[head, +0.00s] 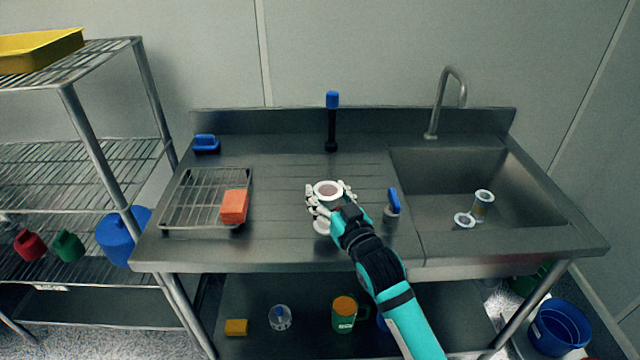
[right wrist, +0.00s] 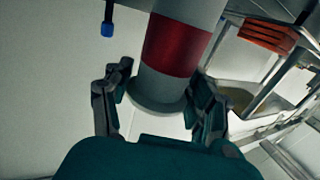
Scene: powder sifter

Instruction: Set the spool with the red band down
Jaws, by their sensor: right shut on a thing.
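My right gripper (head: 330,200) is shut on the spool with the red band (head: 328,189), over the middle of the steel counter (head: 285,248). The spool looks roughly upright in the head view, its round white top facing up and its lower white flange showing below the fingers. In the right wrist view its red band (right wrist: 172,45) shows on a pale grey body, with my right gripper's fingers (right wrist: 157,100) on either side of the flange end. I cannot tell whether the spool touches the counter. My left gripper is not in view.
A blue-handled tool (head: 393,203) stands just right of my gripper. A wire rack (head: 180,200) with an orange block (head: 234,206) is at left. A black post with a blue top (head: 332,120) stands behind.

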